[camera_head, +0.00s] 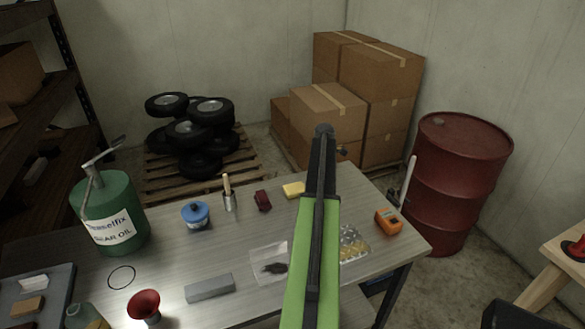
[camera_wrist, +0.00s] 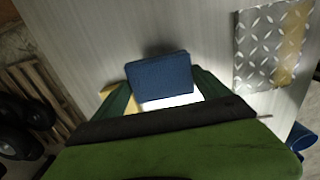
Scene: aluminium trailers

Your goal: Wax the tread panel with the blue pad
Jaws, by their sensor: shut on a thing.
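The blue pad (camera_wrist: 160,78) is held between the two green fingers of my gripper (camera_wrist: 163,88) in the wrist view. The pad appears above the table top, with a dark shadow beside it. The tread panel (camera_wrist: 262,48) lies to the right of the pad, apart from it. It is silvery with raised diamond marks and has a yellowish band along its right part. In the head view the tread panel (camera_head: 352,246) lies right of my arm, which hides part of the surroundings. The pad and my gripper are hidden there.
On the table (camera_head: 240,240) are an orange device (camera_head: 388,222), a yellow block (camera_head: 293,190), a dark red item (camera_head: 262,200), a blue tin (camera_head: 195,215), a grey block (camera_head: 209,288) and a green oil can (camera_head: 108,215). A red drum (camera_head: 455,185) stands beyond the right edge.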

